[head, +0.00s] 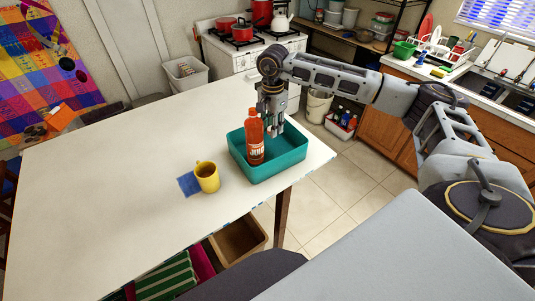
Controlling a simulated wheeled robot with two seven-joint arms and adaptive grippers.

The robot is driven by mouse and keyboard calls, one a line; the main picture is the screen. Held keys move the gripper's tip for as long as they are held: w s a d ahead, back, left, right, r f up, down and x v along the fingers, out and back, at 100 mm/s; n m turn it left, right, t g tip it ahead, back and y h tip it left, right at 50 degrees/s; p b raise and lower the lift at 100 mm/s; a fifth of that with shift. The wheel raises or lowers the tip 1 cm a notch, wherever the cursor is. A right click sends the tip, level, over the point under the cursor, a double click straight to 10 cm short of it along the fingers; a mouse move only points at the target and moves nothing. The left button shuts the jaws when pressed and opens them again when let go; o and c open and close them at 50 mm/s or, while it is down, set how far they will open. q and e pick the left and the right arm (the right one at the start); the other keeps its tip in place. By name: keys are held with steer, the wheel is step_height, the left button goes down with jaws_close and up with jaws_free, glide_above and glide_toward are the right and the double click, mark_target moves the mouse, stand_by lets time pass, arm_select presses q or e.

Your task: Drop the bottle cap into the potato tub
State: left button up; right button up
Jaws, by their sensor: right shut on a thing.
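A teal tub (283,170) sits on the white table near its right corner. I cannot make out potatoes in it. A red-orange bottle (255,140) stands upright within the tub's outline, toward its left side. My right gripper (273,130) points down over the tub, just right of the bottle. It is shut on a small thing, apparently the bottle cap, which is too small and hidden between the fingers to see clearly. My left gripper is not in view.
A yellow mug (207,177) stands on the table beside a blue cloth (188,185), left of the tub. The left and middle of the white table (110,190) are clear. A brown box (240,240) shows below the table's front edge.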

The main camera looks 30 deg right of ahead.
steer(key=shift+f+b, duration=0.4)
steer(key=shift+f, duration=0.75)
steer(key=o, duration=0.8)
steer(key=shift+c, duration=0.2)
steer(key=shift+r, duration=0.15)
step_height(320, 180, up, 12)
steer(key=shift+f, duration=0.2)
stand_by(0.5)
